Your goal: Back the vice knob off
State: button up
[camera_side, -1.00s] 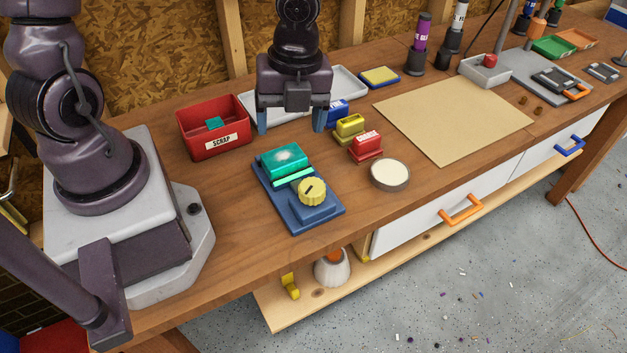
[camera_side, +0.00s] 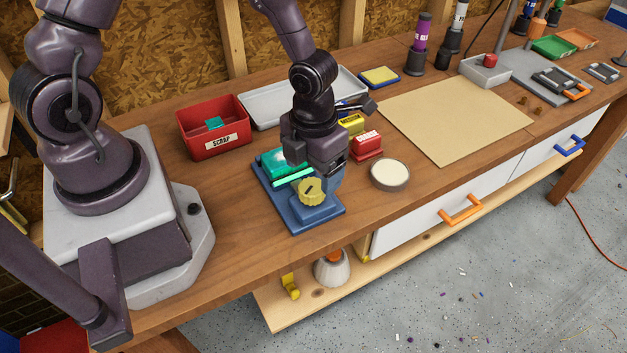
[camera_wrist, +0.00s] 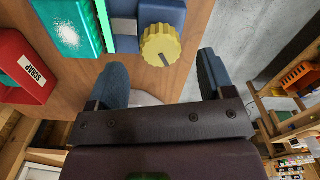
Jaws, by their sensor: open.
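The vice (camera_side: 299,222) is a blue block on the bench with a teal piece (camera_side: 277,160) and a bright green strip along its jaw. Its round yellow knob (camera_side: 312,192) has a dark mark on top and faces up at the near end. My gripper (camera_side: 318,176) is tilted low over the vice, just behind the knob, and hides part of the teal piece. In the wrist view my open blue fingers (camera_wrist: 162,66) stand apart with nothing between them. The knob (camera_wrist: 160,45) shows just beyond the fingertips, roughly midway between them; I see no contact.
A red scrap bin (camera_side: 212,128) stands at the left, with a grey tray (camera_side: 262,110) behind. A red block (camera_side: 367,145), a yellow block (camera_side: 351,122) and a round pale-topped tin (camera_side: 390,174) are close on the right. The bench's front edge is near the vice.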

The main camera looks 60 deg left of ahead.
aim_at(314, 184)
jog(key=shift+f, duration=2)
jog(key=c, duration=0.9)
